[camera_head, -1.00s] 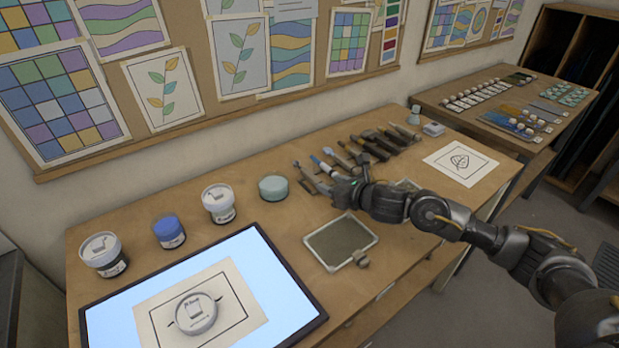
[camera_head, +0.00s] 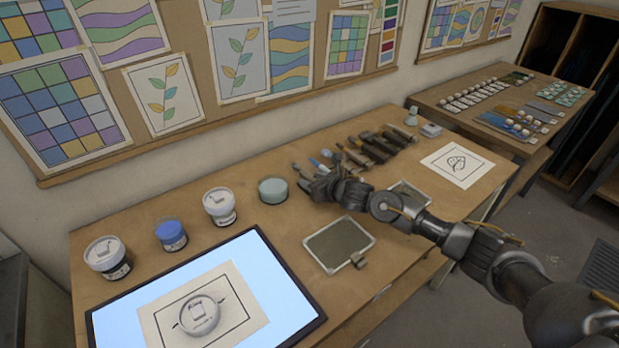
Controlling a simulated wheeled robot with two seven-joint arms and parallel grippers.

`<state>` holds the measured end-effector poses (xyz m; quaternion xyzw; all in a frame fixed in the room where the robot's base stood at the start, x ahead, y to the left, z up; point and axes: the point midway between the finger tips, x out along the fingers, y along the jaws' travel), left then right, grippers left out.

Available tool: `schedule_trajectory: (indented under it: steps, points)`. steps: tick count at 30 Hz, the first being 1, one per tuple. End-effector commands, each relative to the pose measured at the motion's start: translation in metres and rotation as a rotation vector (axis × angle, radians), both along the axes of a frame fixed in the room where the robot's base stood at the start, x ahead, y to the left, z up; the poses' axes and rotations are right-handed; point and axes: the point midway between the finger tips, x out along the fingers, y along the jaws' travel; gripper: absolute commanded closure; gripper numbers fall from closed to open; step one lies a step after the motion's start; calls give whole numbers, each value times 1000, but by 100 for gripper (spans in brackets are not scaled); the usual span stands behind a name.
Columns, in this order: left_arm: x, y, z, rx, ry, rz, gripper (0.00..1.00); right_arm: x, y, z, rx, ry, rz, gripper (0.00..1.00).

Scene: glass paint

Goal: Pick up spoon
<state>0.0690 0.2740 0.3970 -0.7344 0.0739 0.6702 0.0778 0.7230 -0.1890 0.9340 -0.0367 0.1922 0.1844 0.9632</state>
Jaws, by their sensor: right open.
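A row of hand tools lies on the wooden table towards the wall, and several have dark or brown handles (camera_head: 382,143). I cannot tell for sure which one is the spoon. My right gripper (camera_head: 303,184) is open at the left end of this row. It is low over the slim tools there, and one with a blue part (camera_head: 326,154) shows just behind it. The hand hides parts of these tools, and I cannot tell whether it touches any. My left gripper is not in view.
A pale teal jar (camera_head: 273,190) stands just left of my right gripper. Several paint jars, including a blue one (camera_head: 171,235), stand farther left. A lit panel (camera_head: 268,262) and a grey tray (camera_head: 339,244) lie in front.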

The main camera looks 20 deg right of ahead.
Motion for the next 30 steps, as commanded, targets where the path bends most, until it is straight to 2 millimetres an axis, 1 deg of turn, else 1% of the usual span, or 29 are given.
schedule_trajectory:
  steps: [6, 15, 17, 26, 30]
  points:
    - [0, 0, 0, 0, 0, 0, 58, 1, 0, 0, 0, -1, 0, 55]
    - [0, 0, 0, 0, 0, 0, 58, 1, 0, 0, 0, -1, 0, 94]
    - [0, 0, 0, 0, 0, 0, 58, 1, 0, 0, 0, -1, 0, 100]
    - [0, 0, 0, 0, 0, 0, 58, 1, 0, 2, 1, -2, 0, 100]
    - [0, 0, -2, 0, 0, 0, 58, 1, 0, 10, 1, -4, 0, 100]
